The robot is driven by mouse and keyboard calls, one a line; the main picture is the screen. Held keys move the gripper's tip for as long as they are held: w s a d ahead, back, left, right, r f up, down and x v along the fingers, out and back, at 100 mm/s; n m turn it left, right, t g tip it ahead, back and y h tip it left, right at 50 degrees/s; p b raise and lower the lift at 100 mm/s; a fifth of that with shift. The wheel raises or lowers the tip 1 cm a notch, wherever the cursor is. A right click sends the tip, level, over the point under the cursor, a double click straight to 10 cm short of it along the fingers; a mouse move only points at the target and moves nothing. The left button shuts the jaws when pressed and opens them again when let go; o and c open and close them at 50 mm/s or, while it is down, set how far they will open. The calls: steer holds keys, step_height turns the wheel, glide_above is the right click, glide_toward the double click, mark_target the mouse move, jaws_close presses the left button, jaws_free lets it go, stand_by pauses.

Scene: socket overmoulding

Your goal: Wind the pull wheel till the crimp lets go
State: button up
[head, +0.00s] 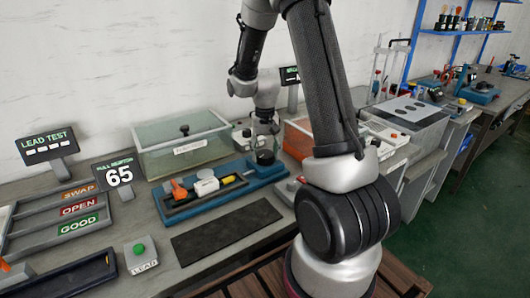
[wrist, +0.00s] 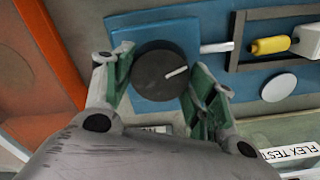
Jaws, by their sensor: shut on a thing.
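The pull wheel (wrist: 152,78) is a dark round knob with a white line on its face, at the upper middle of the wrist view. My gripper (wrist: 162,84) has its green-padded fingers on either side of it and is shut on it. The wheel sits at one end of the blue pull tester (wrist: 122,32), which also shows in the head view (head: 218,208). A rod runs from the wheel toward a dark frame holding a yellow piece (wrist: 270,45) and a white block (wrist: 308,42). In the head view an orange clamp (head: 179,190) stands at the tester's far left end. The pull newton display (head: 118,176) reads 65. The crimp itself is too small to make out.
A lead test sign (head: 47,144) and trays marked swap, open and good (head: 79,208) stand at the left. A clear lidded box (head: 180,145) is behind the tester. A dark mat (head: 227,230) lies clear in front. An orange bin (wrist: 45,40) stands close beside my gripper.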

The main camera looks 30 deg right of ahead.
mark_target(265, 154)
steer(key=o, duration=1)
step_height(265, 154, up, 12)
stand_by(0.6)
steer(key=shift+s+a+r+n+t, duration=0.8)
steer(key=shift+s+r, duration=1.05)
steer(key=shift+s, duration=2.1)
steer(key=shift+s+a+r+n+t, duration=0.8)
steer(key=shift+s+r, duration=1.05)
steer(key=shift+s, duration=2.1)
steer(key=shift+s+a+r+n+t, duration=0.8)
steer(key=shift+s+r, duration=1.05)
steer(key=shift+s, duration=2.1)
